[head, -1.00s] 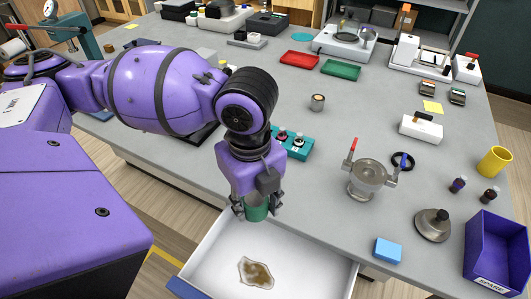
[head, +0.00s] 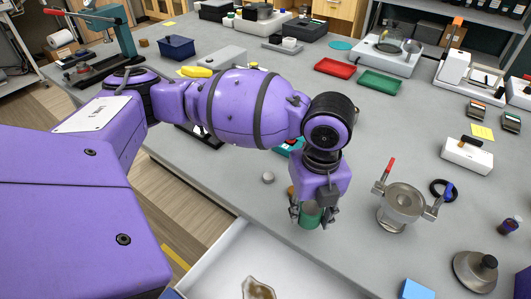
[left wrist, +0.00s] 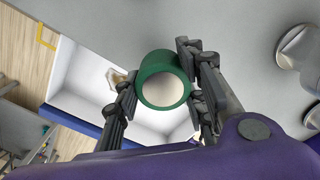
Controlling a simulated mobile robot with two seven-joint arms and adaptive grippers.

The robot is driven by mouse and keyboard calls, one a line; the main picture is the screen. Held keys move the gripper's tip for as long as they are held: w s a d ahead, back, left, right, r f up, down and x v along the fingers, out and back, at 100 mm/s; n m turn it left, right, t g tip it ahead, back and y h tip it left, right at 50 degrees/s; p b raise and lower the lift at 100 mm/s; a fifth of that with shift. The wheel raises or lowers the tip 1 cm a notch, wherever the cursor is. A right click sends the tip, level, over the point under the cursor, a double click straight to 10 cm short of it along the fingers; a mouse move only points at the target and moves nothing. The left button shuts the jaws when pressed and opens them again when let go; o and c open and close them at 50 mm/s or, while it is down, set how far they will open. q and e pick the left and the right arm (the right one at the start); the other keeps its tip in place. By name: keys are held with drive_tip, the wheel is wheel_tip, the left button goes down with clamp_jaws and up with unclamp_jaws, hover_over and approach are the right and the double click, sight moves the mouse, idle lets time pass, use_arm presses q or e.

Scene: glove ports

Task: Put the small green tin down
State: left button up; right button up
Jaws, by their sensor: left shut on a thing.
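The small green tin (head: 309,215) is held between the fingers of my left gripper (head: 314,214), near the table's front edge and just behind the open drawer. In the left wrist view the green tin (left wrist: 163,80) shows its green wall and pale round end, with the gripper fingers (left wrist: 165,92) shut on either side of it. I cannot tell whether it touches the grey tabletop (head: 350,255). My right gripper is not in view.
The open white drawer (head: 225,265) holds a clear bag with brown contents (head: 258,288). A steel pot with red and blue handles (head: 403,203) stands right of my gripper. A small grey round piece (head: 268,177) lies to its left. A blue block (head: 416,289) is at front right.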

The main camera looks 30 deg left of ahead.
sight(314, 205)
use_arm(q)
drive_tip(key=shift+w+d+f, duration=0.15)
drive_tip(key=shift+w+f, duration=0.2)
drive_tip(key=shift+f, duration=0.1)
wheel_tip(314, 205, down, 3)
drive_tip(key=shift+w+f, duration=0.15)
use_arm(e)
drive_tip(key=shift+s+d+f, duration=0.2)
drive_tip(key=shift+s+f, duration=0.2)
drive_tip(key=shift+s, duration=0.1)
use_arm(q)
drive_tip(key=shift+f, duration=0.1)
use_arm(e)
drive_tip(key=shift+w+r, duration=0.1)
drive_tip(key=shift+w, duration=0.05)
use_arm(q)
drive_tip(key=o, duration=1.2)
wheel_tip(314, 205, up, 12)
drive_tip(key=shift+f+p, duration=0.25)
drive_tip(key=shift+p, duration=0.1)
drive_tip(key=shift+r, duration=0.45)
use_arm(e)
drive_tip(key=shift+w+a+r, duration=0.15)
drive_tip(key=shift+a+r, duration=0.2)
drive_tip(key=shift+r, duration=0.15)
